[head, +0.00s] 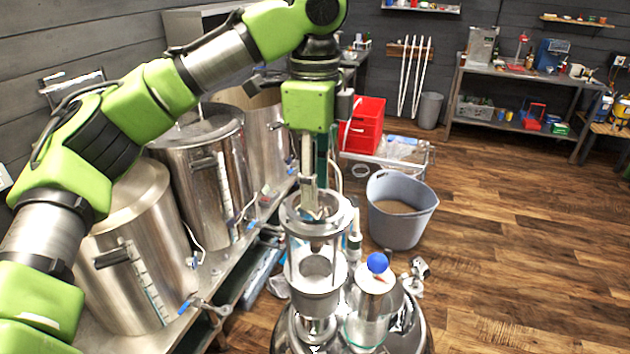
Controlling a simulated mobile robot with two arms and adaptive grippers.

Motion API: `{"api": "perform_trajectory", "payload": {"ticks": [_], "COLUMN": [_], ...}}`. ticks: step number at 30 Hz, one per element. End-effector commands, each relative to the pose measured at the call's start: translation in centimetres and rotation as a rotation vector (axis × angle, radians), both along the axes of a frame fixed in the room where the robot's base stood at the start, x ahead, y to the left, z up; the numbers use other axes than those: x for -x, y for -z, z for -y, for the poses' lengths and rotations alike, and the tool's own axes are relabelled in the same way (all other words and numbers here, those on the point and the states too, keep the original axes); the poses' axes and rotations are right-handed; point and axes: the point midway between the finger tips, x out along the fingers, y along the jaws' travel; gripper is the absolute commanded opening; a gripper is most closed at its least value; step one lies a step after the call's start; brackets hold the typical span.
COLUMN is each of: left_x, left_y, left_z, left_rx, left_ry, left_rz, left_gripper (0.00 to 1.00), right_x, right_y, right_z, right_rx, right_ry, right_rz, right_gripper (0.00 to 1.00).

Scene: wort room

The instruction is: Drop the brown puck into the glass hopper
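The glass hopper (298,256) is a clear upright cylinder with a metal rim, low in the middle of the head view. A metal funnel-like part shows inside and below it. My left gripper (312,212) points straight down over the hopper, with its fingertips at the rim opening. The fingers look close together, but they are too small to tell whether they are shut or hold something. I cannot make out the brown puck in this view. My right gripper is not in view.
A metal vessel with a blue ball (377,263) on top stands right of the hopper. Large steel kettles (125,250) line the bench at left. A grey tub (402,230) and a red container (363,126) stand behind. The wooden floor (520,260) at right is clear.

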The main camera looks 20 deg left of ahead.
Motion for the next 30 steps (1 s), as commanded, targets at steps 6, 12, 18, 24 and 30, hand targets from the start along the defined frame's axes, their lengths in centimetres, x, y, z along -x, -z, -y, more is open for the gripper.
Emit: {"api": "perform_trajectory", "payload": {"ticks": [6,12,18,24,30], "left_x": [0.0,-0.1,-0.1,-0.1,-0.1], "left_y": [0.0,-1.2,-4.8,-8.6,-11.1], "left_z": [0.0,0.0,0.0,0.0,0.0], "left_rx": [0.000,-0.002,-0.002,-0.002,-0.002], "left_ry": [0.000,0.000,-0.002,-0.002,-0.002], "left_rz": [0.000,0.003,0.005,0.004,0.001], "left_gripper": [0.34,0.34,0.34,0.34,0.34], "right_x": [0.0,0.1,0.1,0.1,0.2], "right_y": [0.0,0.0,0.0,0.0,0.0], "right_z": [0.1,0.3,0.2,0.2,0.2], "right_rx": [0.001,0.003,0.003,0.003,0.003], "right_ry": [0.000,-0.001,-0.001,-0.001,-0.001], "right_rz": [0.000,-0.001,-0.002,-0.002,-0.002], "right_gripper": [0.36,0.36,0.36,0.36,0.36]}}
